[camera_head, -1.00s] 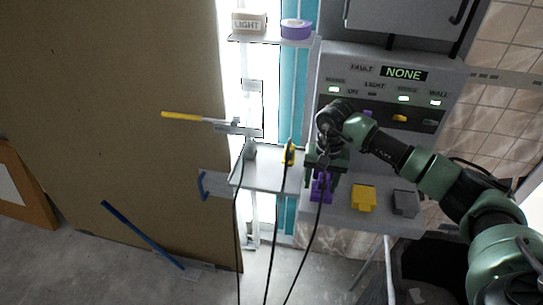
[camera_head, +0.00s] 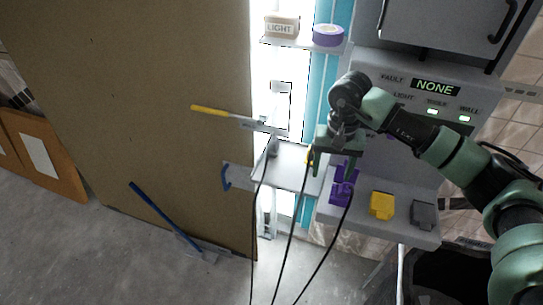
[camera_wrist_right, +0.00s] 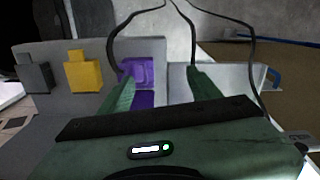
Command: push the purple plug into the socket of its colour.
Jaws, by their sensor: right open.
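The purple plug and the purple socket show as two touching purple parts on the grey ledge, one near the ledge's front edge (camera_head: 341,193) and one closer to the panel. A black cable runs down from the front part. The wrist view shows the front purple part (camera_wrist_right: 138,71) and more purple (camera_wrist_right: 146,98) behind it. I cannot tell where plug ends and socket begins, or how deep the plug sits. My right gripper (camera_head: 335,168) is open just above and left of the purple parts; its fingers (camera_wrist_right: 163,90) stand apart. My left gripper is not in view.
A yellow block (camera_head: 381,205) and a grey block (camera_head: 423,214) stand right of the purple parts. A large brown panel (camera_head: 130,110) fills the left. Cables hang below the ledge.

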